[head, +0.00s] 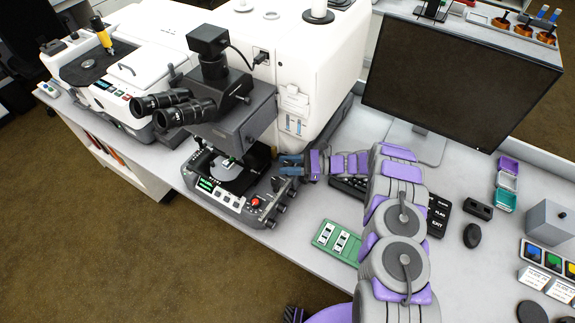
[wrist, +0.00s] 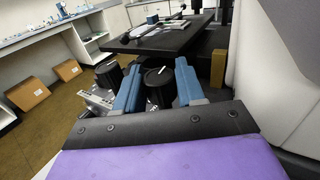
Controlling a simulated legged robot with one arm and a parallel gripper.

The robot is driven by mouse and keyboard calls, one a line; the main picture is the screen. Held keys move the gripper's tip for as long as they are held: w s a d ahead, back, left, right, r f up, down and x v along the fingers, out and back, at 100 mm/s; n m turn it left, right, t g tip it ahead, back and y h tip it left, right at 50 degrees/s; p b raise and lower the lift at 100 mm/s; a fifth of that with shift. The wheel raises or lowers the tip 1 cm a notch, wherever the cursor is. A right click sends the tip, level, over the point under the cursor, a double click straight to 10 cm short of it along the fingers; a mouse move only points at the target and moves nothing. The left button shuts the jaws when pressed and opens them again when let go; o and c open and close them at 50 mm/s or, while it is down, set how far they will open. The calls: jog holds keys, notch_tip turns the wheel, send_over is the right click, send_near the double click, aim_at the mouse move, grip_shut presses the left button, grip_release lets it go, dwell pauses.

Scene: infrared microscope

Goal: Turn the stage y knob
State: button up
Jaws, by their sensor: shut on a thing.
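The infrared microscope (head: 222,105) stands on the bench, with its black stage (head: 235,172) above a grey control base. My gripper (head: 291,165) is at the right side of the stage. In the wrist view, the two blue fingers of my gripper (wrist: 158,90) stand on either side of a black ribbed knob (wrist: 157,78) with a white mark on its end, and are shut on it. I cannot read a label that tells which axis it drives. A second black knob (wrist: 108,73) sits just left of the left finger. In the head view my gripper hides the held knob.
Several more dark knobs (head: 280,208) line the base's right side, near a red button (head: 255,203). The white microscope housing (wrist: 270,60) rises close on the right in the wrist view. A green slide tray (head: 337,241), keyboard (head: 350,187) and monitor (head: 455,80) are right of the microscope.

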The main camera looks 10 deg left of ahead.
jog(key=shift+n+g, duration=0.4)
jog(key=shift+g, duration=0.2)
jog(key=shift+w, duration=0.1)
jog(key=o, duration=0.9)
jog(key=shift+v, duration=8.8)
jog(key=shift+o, duration=0.2)
jog(key=shift+r, duration=0.2)
